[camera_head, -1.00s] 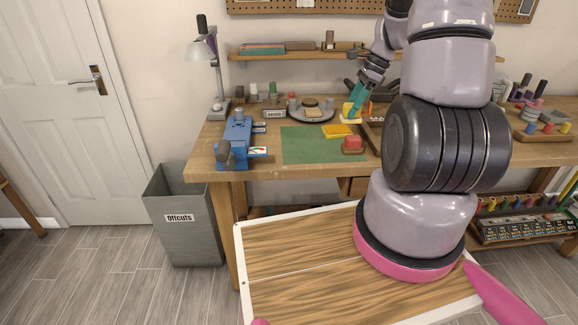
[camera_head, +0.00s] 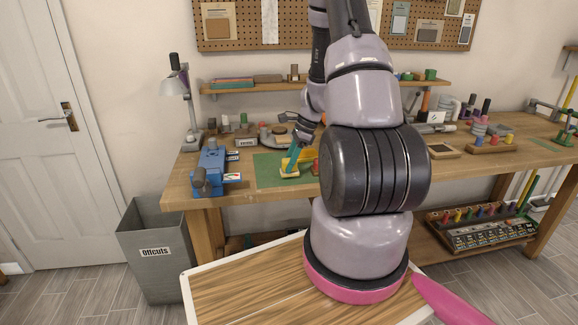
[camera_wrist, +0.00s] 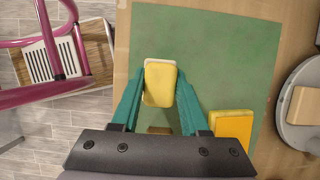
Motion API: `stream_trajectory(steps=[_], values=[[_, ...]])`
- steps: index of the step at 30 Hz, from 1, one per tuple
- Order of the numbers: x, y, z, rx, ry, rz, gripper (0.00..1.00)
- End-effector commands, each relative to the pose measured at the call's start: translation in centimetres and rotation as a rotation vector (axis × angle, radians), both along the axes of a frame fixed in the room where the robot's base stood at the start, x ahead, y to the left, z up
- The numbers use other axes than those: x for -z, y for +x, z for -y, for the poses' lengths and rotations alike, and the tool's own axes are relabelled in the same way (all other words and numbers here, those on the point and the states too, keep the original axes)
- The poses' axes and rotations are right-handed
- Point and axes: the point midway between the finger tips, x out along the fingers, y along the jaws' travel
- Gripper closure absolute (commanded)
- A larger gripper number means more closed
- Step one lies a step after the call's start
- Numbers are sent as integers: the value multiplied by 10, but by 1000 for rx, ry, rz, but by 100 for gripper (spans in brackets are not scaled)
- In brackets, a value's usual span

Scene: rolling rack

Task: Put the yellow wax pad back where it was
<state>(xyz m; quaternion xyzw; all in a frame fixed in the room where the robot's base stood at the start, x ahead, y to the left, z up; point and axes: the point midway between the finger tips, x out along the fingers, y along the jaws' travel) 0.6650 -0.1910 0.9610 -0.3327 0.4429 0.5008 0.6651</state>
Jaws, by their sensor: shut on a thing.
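My gripper (camera_wrist: 158,100) is shut on a yellow pad with a pale edge (camera_wrist: 160,82), which sits between the two teal fingers over the green mat (camera_wrist: 215,45). In the head view the gripper (camera_head: 292,160) and the held yellow pad (camera_head: 288,172) are over the left-middle part of the mat (camera_head: 266,172). I cannot tell whether the pad touches the mat. A second, deeper yellow block (camera_wrist: 233,126) lies at the mat's edge, right of the gripper in the wrist view. My arm hides part of the mat in the head view.
A blue vise (camera_head: 211,165) stands left of the mat. A round grey plate (camera_wrist: 302,105) carries a wooden block at the right of the wrist view. A red piece (camera_head: 316,166) is right of the gripper. A desk lamp (camera_head: 186,100) stands at the back left.

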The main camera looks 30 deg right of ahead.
Motion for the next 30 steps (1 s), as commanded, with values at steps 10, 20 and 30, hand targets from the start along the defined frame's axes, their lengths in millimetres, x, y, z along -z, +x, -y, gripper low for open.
stream_trajectory(steps=[10, 20, 30], values=[[11, 0, 0, -1, 0, 0, 100], [14, 0, 0, -1, 0, 0, 26], [-2, 0, 5, -1, -2, 4, 26]])
